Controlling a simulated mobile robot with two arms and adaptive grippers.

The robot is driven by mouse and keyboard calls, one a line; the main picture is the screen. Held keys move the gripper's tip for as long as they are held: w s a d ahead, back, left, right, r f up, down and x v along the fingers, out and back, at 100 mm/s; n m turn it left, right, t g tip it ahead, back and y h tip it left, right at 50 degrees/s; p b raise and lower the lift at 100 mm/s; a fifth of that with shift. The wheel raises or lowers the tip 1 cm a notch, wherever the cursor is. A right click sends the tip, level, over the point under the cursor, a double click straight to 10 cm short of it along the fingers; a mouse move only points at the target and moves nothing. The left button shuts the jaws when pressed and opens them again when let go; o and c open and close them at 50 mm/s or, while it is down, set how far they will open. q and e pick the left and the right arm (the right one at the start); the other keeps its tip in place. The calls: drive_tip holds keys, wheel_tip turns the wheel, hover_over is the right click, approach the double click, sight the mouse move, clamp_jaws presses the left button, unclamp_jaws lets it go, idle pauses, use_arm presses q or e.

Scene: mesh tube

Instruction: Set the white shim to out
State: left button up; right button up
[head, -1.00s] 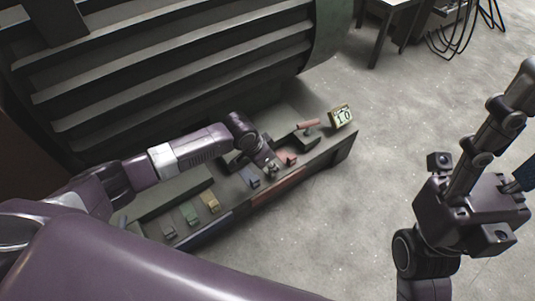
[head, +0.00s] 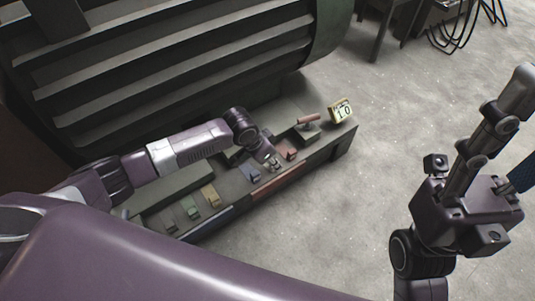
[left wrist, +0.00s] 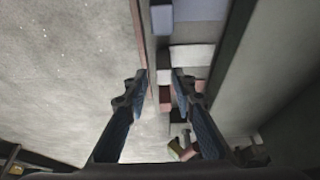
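My left gripper (head: 272,162) is over the row of coloured blocks on the long dark bench, between a blue block (head: 254,175) and a red block (head: 291,154).
Yellow (head: 210,195) and green (head: 189,207) blocks sit further left along the bench. A large ribbed machine (head: 180,65) rises behind. The floor in front is clear.

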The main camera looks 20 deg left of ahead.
use_arm(q)
drive_tip(key=v, duration=1.1)
